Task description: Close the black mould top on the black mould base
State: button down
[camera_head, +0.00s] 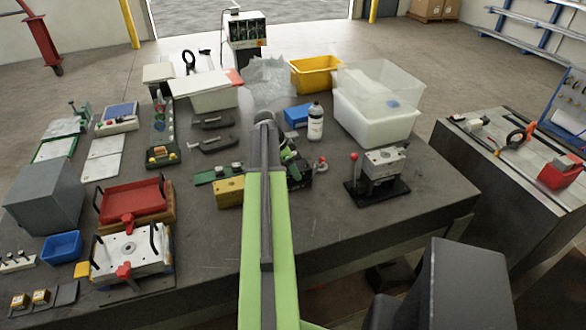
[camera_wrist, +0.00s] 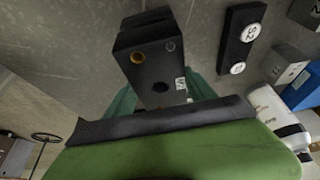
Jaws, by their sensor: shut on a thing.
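A black block (camera_wrist: 152,62) with a brass-coloured ring, a grey pin, a central hole and a small white label fills the upper middle of the wrist view. I take it for the black mould top. My gripper (camera_wrist: 162,94) shows dark teal fingers on both sides of the block's near end and is shut on it. Part of the grip is hidden behind the gripper's black bar and green body. I cannot pick out the black mould base with certainty.
Near the arm are a yellow block (camera_head: 229,192), a white bottle (camera_head: 315,123) and a metal mould on a black stand (camera_head: 378,190). Two black handled pieces (camera_head: 212,143) lie left of it. A red mould (camera_head: 133,200) stands further left. The front right of the table is clear.

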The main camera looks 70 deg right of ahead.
jog(key=shift+f, duration=0.1)
jog(key=shift+c, duration=1.2)
grip_release()
jog(key=p+v, duration=1.6)
jog(key=v, duration=0.1)
jog(key=shift+r, duration=0.2)
jog(key=shift+a, duration=0.1)
jog(key=shift+s+f, duration=0.1)
